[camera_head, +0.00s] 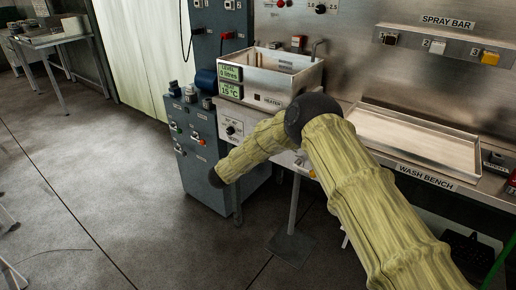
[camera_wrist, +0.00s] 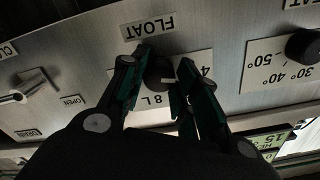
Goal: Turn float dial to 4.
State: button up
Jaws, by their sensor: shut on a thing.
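The float dial (camera_wrist: 158,70) is a dark round knob on the metal panel in the wrist view, under the upside-down FLOAT label (camera_wrist: 148,27). A white mark shows on its right side, toward the partly hidden figure 4 (camera_wrist: 205,72). The "8 L" marking (camera_wrist: 154,98) is below the knob in the picture. My gripper (camera_wrist: 157,80) has one finger on each side of the knob and is shut on it. The fingers cover parts of the scale. In the head view my arm hides the float dial and gripper.
A temperature dial (camera_wrist: 303,46) is close on the right in the wrist view. A valve lever (camera_wrist: 22,88) is at the left. In the head view the heater tank (camera_head: 230,90) reads level 0 litres and 15 °C. The wash bench (camera_head: 425,176) is to the right.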

jog(key=shift+s+f, duration=0.1)
jog(key=shift+f, duration=0.1)
jog(key=o, duration=0.8)
jog(key=shift+o, duration=1)
jog(key=shift+r, duration=0.1)
jog(key=v, duration=1.2)
